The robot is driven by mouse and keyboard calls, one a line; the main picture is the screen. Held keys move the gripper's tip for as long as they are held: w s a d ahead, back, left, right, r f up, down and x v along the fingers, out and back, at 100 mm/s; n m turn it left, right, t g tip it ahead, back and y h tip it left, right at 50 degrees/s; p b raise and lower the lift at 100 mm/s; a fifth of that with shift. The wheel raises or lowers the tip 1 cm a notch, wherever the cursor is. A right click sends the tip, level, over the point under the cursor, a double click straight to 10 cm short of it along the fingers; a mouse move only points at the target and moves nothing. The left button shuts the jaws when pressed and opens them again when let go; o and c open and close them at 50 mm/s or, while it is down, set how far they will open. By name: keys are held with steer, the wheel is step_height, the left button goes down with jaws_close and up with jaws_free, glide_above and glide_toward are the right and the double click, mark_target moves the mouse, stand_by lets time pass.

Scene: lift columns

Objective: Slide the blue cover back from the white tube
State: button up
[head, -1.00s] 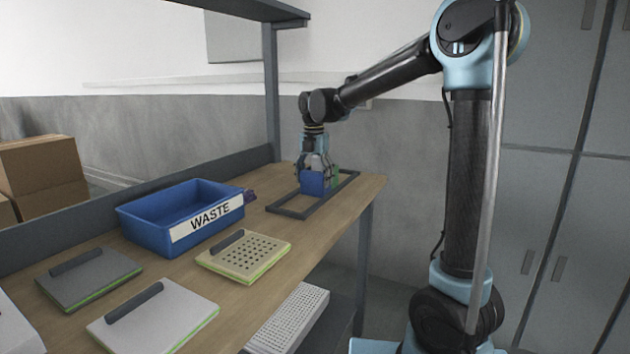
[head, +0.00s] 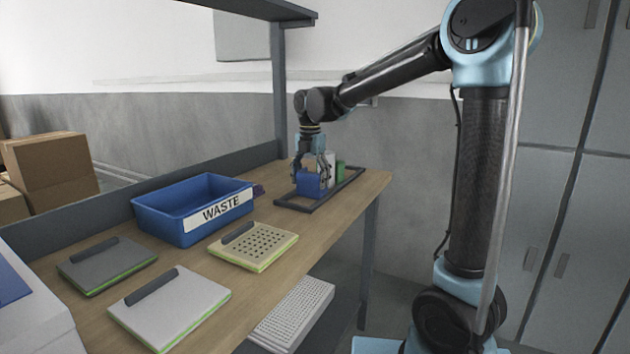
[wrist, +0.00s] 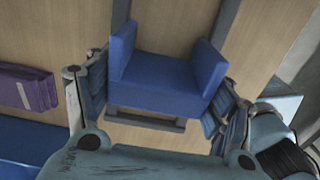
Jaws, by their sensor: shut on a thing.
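The blue cover (head: 308,185) is at the dark rail frame on the bench. In the wrist view the cover (wrist: 165,82) is a U-shaped block with two raised sides. My gripper (head: 310,172) points down and is shut on the cover; in the wrist view its fingers (wrist: 162,88) sit at the cover's left and right sides. The white tube (head: 328,163) stands upright just right of and behind the cover, apparently with a gap. Its lower part is partly hidden by the gripper and cover. The wrist view does not show the tube.
The dark rail frame (head: 290,205) lies around this spot. A green block (head: 340,172) stands right of the tube. The blue WASTE bin (head: 190,230) and a purple object (head: 259,190) are to the left. Several lidded plates, including a perforated one (head: 262,243), lie nearer.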

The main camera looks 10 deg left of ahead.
steer(key=shift+s, duration=0.1)
steer(key=o, duration=1.2)
steer(key=shift+o, duration=0.2)
steer(key=shift+d, duration=0.1)
step_height(320, 180, up, 12)
steer(key=shift+f, duration=0.1)
